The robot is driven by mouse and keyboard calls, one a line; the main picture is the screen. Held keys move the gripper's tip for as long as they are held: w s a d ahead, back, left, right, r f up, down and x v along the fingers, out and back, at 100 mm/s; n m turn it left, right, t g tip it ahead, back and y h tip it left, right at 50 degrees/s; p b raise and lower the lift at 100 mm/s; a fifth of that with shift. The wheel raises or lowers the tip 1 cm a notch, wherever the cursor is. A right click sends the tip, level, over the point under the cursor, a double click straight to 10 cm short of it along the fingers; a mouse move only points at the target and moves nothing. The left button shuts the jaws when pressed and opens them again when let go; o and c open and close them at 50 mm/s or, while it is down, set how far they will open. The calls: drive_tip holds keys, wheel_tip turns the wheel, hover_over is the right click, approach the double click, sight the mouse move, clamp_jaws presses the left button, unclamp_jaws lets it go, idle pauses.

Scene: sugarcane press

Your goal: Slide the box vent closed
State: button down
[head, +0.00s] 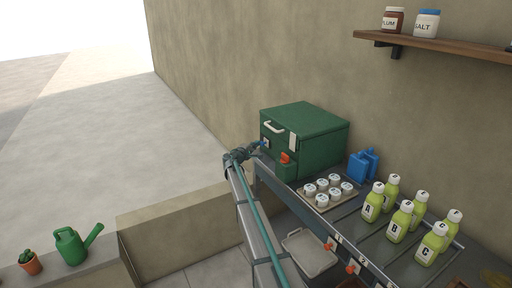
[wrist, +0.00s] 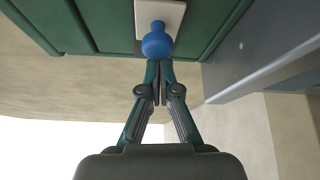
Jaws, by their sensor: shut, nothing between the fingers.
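The green box (head: 310,132) stands on the counter against the wall, with a white handle on its front. Its vent shows as a pale plate (wrist: 172,17) with a blue knob (wrist: 157,42) in the wrist view; in the head view the plate (head: 266,142) is small beside my arm's end. My gripper (wrist: 160,100) is shut and empty, its fingertips right at the blue knob. I cannot tell whether they touch it. In the head view my gripper (head: 258,145) is at the left part of the box front. The vent opening itself is hard to make out.
A grey metal edge (wrist: 262,62) lies right of my gripper.

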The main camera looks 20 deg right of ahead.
drive_tip(key=s+a+b, duration=0.2)
drive_tip(key=a, duration=0.7)
drive_tip(key=shift+s+a, duration=0.15)
drive_tip(key=shift+s, duration=0.2)
drive_tip(key=shift+f, duration=0.1)
